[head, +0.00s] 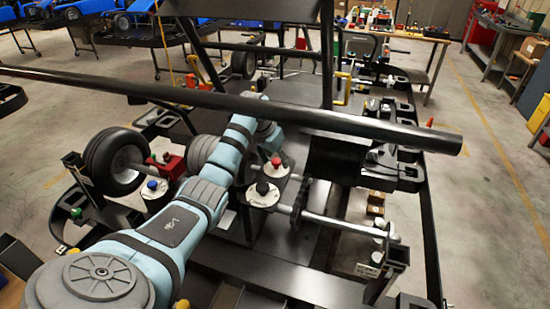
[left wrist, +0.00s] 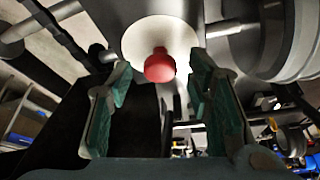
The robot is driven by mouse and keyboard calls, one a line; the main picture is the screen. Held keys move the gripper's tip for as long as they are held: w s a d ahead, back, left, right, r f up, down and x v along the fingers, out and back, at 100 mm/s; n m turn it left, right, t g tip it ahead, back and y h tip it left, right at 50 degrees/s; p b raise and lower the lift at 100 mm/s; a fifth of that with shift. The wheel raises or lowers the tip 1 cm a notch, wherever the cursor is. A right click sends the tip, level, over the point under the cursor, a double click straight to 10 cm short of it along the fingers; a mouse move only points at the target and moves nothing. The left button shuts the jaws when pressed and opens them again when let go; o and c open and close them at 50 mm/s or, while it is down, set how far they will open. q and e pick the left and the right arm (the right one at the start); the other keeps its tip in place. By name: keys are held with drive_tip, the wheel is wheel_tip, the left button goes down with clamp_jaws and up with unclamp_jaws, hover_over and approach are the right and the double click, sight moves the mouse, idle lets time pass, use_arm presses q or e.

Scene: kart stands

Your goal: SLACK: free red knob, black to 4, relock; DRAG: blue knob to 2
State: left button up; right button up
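The red knob (head: 276,162) stands on a pale round dial on the kart stand. The black knob (head: 262,188) sits on a second white dial just in front of it. The blue knob (head: 152,185) is on a separate white dial to the left, beside a red block. My left arm reaches across from the lower left, and its gripper (head: 272,140) is at the red knob, mostly hidden by the arm. In the left wrist view the red knob (left wrist: 160,66) shows between the two green-padded fingers of the open gripper (left wrist: 160,80), with gaps on both sides. Dial marks are too small to read.
A long black bar (head: 230,105) crosses above my arm. A black wheel (head: 115,162) stands left of the blue knob's dial. A steel axle (head: 340,224) runs right from the dials. Clear floor (head: 490,210) lies at the right.

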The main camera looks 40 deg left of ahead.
use_arm(q)
drive_tip(key=v, duration=0.7)
drive_tip(key=shift+r, duration=0.2)
